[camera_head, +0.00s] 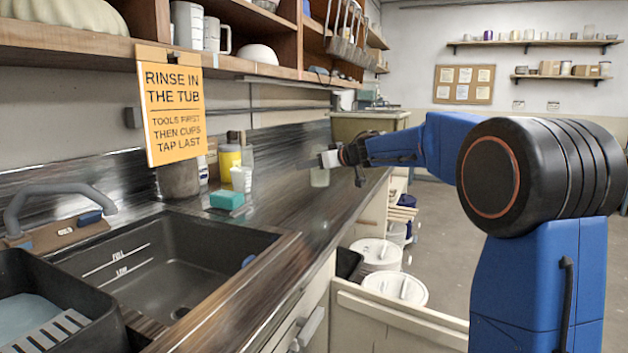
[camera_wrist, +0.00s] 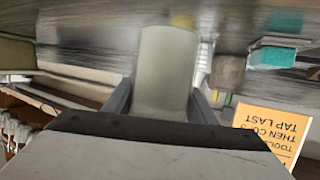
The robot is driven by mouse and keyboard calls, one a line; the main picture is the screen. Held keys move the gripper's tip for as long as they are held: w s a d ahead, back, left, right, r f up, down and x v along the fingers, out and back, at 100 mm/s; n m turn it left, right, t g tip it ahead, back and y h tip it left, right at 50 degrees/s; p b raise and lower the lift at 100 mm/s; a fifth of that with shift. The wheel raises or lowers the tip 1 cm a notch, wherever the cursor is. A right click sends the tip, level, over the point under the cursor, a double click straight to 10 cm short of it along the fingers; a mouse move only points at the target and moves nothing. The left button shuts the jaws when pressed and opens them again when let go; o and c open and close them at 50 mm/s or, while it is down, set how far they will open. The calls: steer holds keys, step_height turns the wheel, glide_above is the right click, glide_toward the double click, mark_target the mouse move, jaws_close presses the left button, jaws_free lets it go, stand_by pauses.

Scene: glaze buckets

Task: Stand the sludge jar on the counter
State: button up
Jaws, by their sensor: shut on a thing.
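The sludge jar (camera_wrist: 166,65) is a pale grey-green, cloudy cylinder. In the wrist view it sits between the two dark fingers of my gripper (camera_wrist: 163,98), which is shut on it.
A sink (camera_head: 165,265) is set into the near counter. A teal sponge (camera_head: 227,200), a yellow jar (camera_head: 229,160) and a clear cup (camera_head: 241,178) stand behind it. An orange sign (camera_head: 172,105) hangs from the shelf. White lidded buckets (camera_head: 394,287) sit in an open drawer below. Counter around the jar looks clear.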

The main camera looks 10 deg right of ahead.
mark_target(312, 180)
steer(key=shift+f, duration=2.65)
steer(key=shift+f, duration=0.15)
steer(key=o, duration=1.4)
